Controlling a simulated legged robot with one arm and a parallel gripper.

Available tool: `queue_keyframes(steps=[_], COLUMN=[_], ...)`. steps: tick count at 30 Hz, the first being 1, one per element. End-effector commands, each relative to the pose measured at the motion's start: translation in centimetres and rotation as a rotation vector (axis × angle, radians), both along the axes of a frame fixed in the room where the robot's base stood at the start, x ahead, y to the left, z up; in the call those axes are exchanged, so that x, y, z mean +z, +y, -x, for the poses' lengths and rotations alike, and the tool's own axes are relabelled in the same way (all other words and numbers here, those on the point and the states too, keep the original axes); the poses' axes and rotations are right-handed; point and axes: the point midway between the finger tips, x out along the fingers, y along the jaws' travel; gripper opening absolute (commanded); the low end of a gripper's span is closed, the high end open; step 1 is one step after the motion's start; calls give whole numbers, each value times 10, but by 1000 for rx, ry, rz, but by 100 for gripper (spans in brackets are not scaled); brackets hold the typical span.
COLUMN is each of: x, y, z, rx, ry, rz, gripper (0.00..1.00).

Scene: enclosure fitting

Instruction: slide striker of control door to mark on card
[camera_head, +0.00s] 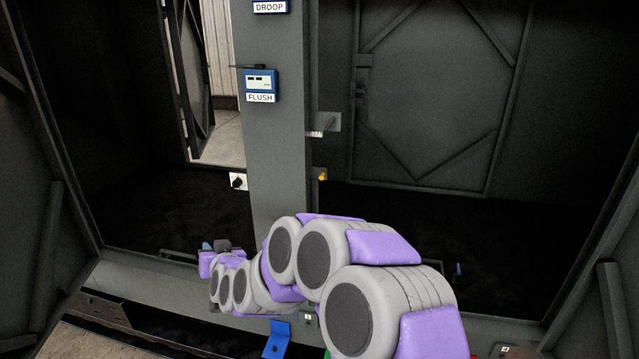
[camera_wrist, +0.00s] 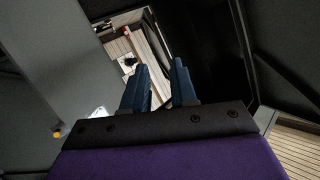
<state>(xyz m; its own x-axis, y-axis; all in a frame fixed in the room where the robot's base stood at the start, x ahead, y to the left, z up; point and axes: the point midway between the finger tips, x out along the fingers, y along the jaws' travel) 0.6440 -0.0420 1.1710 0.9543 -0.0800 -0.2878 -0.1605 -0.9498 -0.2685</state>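My gripper (camera_head: 208,248) is in front of the lower left bay in the head view, left of the grey centre post (camera_head: 275,150). In the wrist view its two blue fingers (camera_wrist: 160,68) stand apart with nothing between them. A white plate with a black piece (camera_head: 238,181) is at the post's left edge, above and apart from my gripper. It may be the striker and card, but I cannot tell. A metal bracket (camera_head: 328,122) and a small yellow piece (camera_head: 322,174) are at the post's right edge. No mark is readable.
Blue boxes labelled DROOP (camera_head: 270,6) and FLUSH (camera_head: 261,84) are on the post. A braced panel (camera_head: 430,95) stands behind the right bay. A blue bracket (camera_head: 278,338) and tags 3 (camera_head: 307,318) and 4 (camera_head: 505,351) are along the front. Both bays look largely empty.

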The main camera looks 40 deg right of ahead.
Motion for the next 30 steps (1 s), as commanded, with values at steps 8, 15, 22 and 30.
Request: queue_keyframes(steps=[8, 15, 22, 30], x=[-7, -16, -18, -10], y=[-106, -191, -226, -243], z=[-27, 1, 31, 28], rx=[-349, -654, -810, -835], ry=[-277, -465, -555, -573], rz=[96, 269, 393, 413], gripper=[27, 27, 27, 27])
